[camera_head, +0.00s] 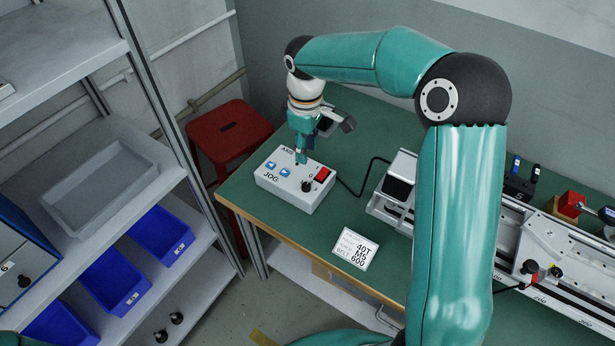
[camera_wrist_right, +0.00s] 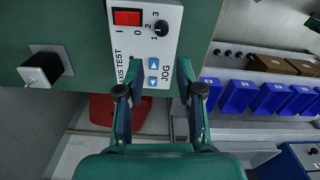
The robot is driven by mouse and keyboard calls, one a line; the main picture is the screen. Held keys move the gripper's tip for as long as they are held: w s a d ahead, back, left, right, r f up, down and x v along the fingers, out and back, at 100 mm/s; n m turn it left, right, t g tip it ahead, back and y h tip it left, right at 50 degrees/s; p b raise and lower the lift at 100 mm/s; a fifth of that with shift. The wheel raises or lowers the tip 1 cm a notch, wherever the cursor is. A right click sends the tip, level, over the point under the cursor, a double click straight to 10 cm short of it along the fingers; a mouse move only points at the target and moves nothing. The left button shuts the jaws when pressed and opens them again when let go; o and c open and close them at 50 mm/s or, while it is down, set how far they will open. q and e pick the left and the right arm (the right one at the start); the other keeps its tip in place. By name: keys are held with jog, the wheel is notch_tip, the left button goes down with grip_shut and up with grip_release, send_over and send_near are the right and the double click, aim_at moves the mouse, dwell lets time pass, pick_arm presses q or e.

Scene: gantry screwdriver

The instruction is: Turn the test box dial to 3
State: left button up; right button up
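The test box (camera_head: 283,193) is a white box with a sloped face, standing near the left corner of the green table. It bears a black dial (camera_head: 306,186), a red rocker switch (camera_head: 322,174) and blue buttons. In the right wrist view the dial (camera_wrist_right: 161,29) shows beside the numbers 1, 2 and 3; its pointer setting is too small to tell. My right gripper (camera_head: 301,157) is over the far part of the box, pointing down. In the wrist view its fingers (camera_wrist_right: 156,70) are apart and empty, with the blue buttons between them and the dial beyond the tips. My left gripper is not in view.
A white label card (camera_head: 355,248) lies in front of the box. A linear rail unit (camera_head: 540,245) stands on the table (camera_head: 262,217) at right. A black cable runs from the box. A red stool (camera_head: 229,130) and a shelf with blue bins (camera_head: 160,235) are at left.

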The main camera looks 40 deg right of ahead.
aim_at(305, 184)
notch_tip(305, 184, down, 13)
jog(key=shift+r+p, duration=0.2)
jog(key=shift+p, duration=0.1)
